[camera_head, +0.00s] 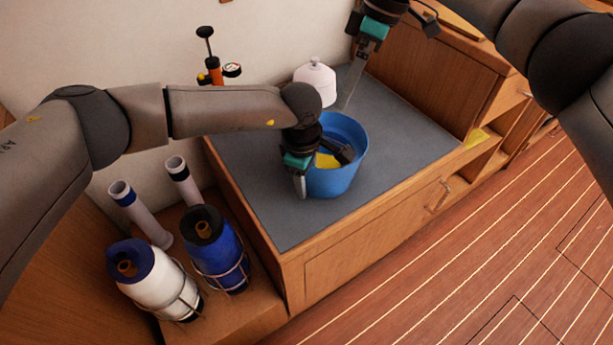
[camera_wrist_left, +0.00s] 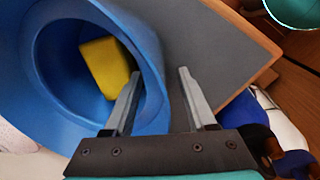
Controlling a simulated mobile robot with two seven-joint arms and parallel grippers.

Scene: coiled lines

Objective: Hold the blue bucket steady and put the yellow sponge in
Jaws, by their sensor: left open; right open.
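The blue bucket (camera_head: 340,182) stands upright on the grey top of a wooden cabinet. The yellow sponge (camera_head: 327,160) lies inside the bucket; it also shows there in the left wrist view (camera_wrist_left: 105,66). My left gripper (camera_head: 322,172) is open at the bucket's near left rim. In the left wrist view its fingers (camera_wrist_left: 159,76) straddle the bucket wall, one over the inside and one outside; contact with the wall cannot be told. My right gripper (camera_head: 391,68) is open and empty, above and behind the bucket, apart from it.
A white lidded jar (camera_head: 316,80) stands behind the bucket, and an orange hand pump (camera_head: 214,72) is by the wall. Blue and white bottles (camera_head: 222,255) stand in racks at lower left. A yellow item (camera_head: 478,138) lies at the right shelf. The counter (camera_head: 415,140) right of the bucket is clear.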

